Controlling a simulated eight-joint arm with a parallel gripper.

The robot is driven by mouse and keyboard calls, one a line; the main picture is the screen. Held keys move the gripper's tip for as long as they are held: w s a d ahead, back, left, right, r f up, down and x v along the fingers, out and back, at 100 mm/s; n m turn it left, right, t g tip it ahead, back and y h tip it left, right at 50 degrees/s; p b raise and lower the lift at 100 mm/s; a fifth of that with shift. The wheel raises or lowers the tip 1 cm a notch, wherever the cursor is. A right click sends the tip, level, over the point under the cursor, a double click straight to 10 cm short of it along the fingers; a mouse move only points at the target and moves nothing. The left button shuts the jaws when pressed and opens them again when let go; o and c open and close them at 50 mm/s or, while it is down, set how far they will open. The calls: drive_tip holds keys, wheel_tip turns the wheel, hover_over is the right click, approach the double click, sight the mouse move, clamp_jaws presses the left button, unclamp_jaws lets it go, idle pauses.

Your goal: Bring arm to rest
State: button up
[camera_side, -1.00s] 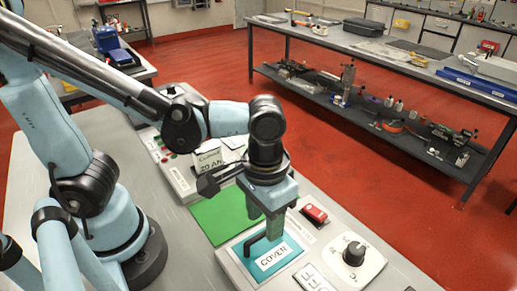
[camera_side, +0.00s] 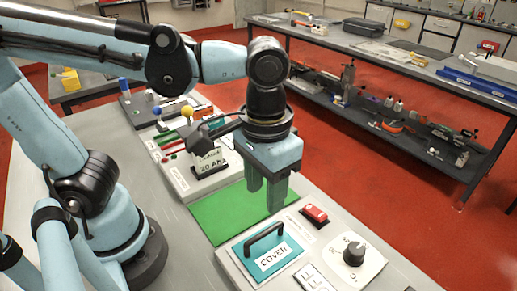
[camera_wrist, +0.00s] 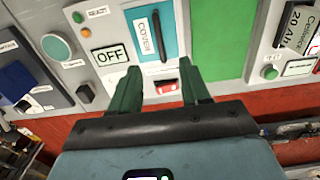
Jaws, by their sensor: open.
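My gripper (camera_side: 275,188) hangs fingers down above the work panel, in the air by the right edge of the green mat (camera_side: 222,216). In the wrist view its two green fingers (camera_wrist: 160,90) stand apart with nothing between them. The teal cover (camera_side: 268,256), labelled COVER with a black handle, lies on the panel in front of the gripper and apart from it. The cover also shows in the wrist view (camera_wrist: 145,38).
A red switch (camera_side: 315,214) and a black knob (camera_side: 353,253) sit right of the cover. A battery marked 20 Ah (camera_side: 209,161) stands behind the mat. An OFF sign (camera_wrist: 110,55) shows in the wrist view. A long workbench (camera_side: 400,60) stands across the red floor.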

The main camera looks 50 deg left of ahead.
drive_tip(key=w+a+t, duration=0.3)
drive_tip(key=a, duration=0.4)
drive_tip(key=w+a+f+t, duration=0.1)
drive_tip(key=w+a+t, duration=0.2)
drive_tip(key=a, duration=0.4)
drive_tip(key=shift+f+t, duration=0.3)
drive_tip(key=shift+t, duration=0.3)
